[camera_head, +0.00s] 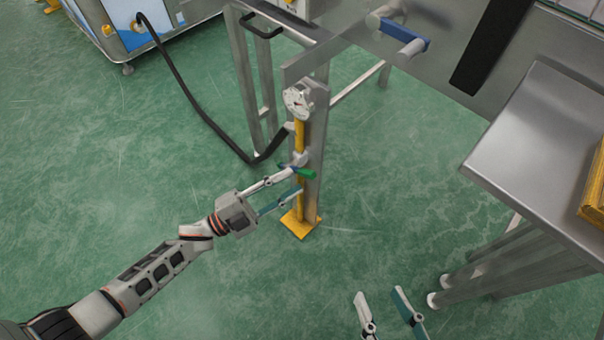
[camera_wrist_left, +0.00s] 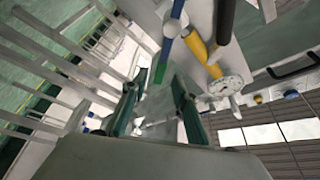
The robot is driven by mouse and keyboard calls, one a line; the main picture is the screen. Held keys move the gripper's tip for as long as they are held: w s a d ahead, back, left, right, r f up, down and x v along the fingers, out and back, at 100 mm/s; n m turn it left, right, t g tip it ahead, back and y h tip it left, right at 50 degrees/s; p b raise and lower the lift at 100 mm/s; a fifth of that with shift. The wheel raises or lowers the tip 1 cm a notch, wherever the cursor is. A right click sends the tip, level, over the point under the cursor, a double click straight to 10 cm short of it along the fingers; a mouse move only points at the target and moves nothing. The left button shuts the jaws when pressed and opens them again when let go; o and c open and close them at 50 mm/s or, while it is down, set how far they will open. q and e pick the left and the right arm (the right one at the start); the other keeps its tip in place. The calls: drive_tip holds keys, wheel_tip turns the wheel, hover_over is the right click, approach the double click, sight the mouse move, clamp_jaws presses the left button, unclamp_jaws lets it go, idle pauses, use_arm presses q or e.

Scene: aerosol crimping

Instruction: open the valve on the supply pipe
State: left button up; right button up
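The supply pipe (camera_head: 299,135) is yellow and stands upright on a steel post with a yellow foot. A round white gauge (camera_head: 298,101) sits at its top. The valve has a green handle (camera_head: 304,172) partway down the pipe. My left gripper (camera_head: 286,188) is open at the valve, its upper finger close to the handle. In the left wrist view the green handle (camera_wrist_left: 160,73) appears between the two spread fingertips; I cannot tell whether they touch it. My right gripper (camera_head: 386,296) is open and empty at the bottom edge of the head view.
A black hose (camera_head: 190,100) runs from the blue and white machine (camera_head: 140,25) to the pipe. A steel table (camera_head: 545,130) stands at the right with a yellow object on it. A blue-handled part (camera_head: 404,34) is at the top. Green floor around the post is clear.

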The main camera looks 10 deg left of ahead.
use_arm(q)
drive_tip(key=v, duration=0.6)
drive_tip(key=shift+a, duration=0.15)
drive_tip(key=shift+s, duration=0.1)
drive_tip(key=shift+c, duration=0.3)
